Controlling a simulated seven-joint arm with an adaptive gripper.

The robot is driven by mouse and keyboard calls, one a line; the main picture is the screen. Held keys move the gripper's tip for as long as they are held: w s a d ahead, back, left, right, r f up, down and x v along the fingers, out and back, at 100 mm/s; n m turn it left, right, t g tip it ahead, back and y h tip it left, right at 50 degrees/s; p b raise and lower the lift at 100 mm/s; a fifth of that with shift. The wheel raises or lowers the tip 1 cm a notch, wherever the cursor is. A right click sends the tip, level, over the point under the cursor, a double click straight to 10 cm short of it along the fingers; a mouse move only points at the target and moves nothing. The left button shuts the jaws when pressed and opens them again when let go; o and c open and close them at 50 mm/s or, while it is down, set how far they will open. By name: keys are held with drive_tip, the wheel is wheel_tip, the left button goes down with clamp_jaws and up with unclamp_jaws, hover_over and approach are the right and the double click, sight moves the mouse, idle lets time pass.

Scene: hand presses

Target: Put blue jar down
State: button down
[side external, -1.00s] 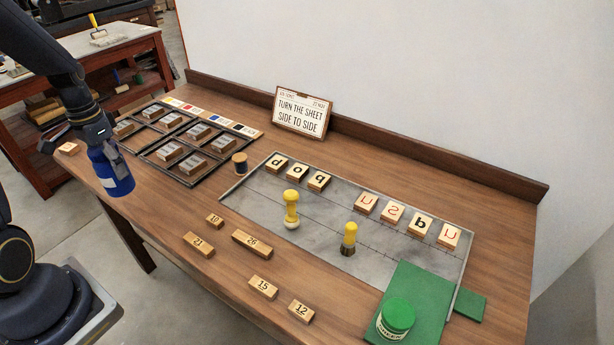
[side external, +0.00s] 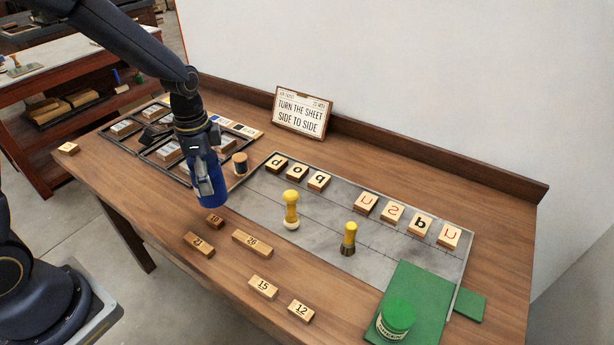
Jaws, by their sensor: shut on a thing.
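The blue jar (side external: 210,188) is in my gripper (side external: 205,160), which is shut on it. The jar hangs close to upright over the wooden table, between the type case and the small block marked 10. I cannot tell whether its base touches the table or is a little above it. The gripper's fingers are partly hidden by the arm and the jar.
The wooden block 10 (side external: 215,221) is just below the jar, with block 21 (side external: 199,244) and block 26 (side external: 252,243) nearby. A dark-sided spool (side external: 240,164) stands right of the jar. The type case (side external: 150,157) is behind left. The grey slab (side external: 325,235) holds letter blocks and yellow-handled tools.

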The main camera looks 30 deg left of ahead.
drive_tip(key=shift+w+a+f, duration=0.15)
drive_tip(key=shift+w+f, duration=2.3)
drive_tip(key=shift+f, duration=0.3)
drive_tip(key=shift+w+a+f, duration=0.1)
drive_tip(key=shift+w+f, duration=2.35)
drive_tip(key=shift+f, duration=0.3)
drive_tip(key=shift+c, duration=0.7)
unclamp_jaws()
drive_tip(key=shift+s+f, duration=0.1)
drive_tip(key=shift+f, duration=0.05)
